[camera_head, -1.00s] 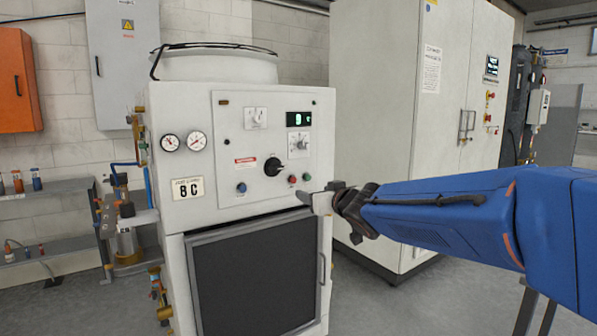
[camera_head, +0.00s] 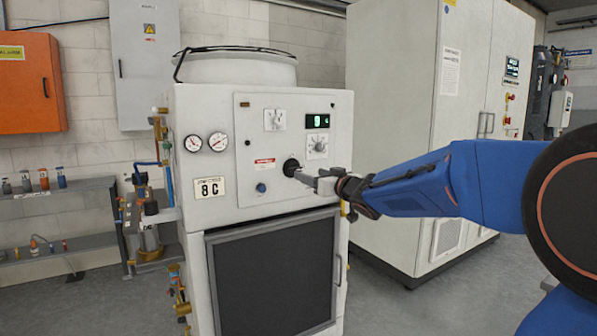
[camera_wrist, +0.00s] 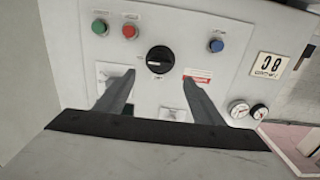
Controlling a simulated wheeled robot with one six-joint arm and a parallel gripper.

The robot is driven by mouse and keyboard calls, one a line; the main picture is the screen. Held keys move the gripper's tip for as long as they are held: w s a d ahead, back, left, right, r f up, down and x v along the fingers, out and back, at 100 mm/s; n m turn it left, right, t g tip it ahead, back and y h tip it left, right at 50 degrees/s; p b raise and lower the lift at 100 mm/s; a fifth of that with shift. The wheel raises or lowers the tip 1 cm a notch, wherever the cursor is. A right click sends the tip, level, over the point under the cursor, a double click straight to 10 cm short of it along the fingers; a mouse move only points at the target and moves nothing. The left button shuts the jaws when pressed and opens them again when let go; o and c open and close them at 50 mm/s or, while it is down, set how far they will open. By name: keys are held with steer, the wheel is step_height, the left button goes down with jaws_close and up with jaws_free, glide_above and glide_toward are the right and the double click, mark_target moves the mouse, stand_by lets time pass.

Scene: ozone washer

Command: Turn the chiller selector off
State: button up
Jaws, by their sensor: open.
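The chiller selector is a round black knob (camera_head: 291,167) on the white front panel (camera_head: 245,150) of the chiller. In the wrist view, which is upside down, the knob (camera_wrist: 160,59) shows a pale mark lying roughly sideways. My gripper (camera_head: 304,179) is in front of the panel, close to the knob, and covers part of its right side in the head view. In the wrist view its open fingers (camera_wrist: 160,77) lie either side of the knob's column, with nothing between them. I cannot tell whether either finger touches the knob.
A blue button (camera_head: 261,188) is left below the selector. Green (camera_wrist: 99,27) and red (camera_wrist: 129,31) buttons show in the wrist view. A white dial (camera_head: 318,146) and a lit display (camera_head: 318,121) are above. A tall cabinet (camera_head: 400,120) stands right of the chiller.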

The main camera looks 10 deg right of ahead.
mark_target(296, 169)
steer(key=x, duration=0.9)
steer(key=shift+w+f, duration=0.1)
steer(key=shift+w, duration=0.05)
steer(key=c, duration=1)
steer(key=shift+c, duration=0.2)
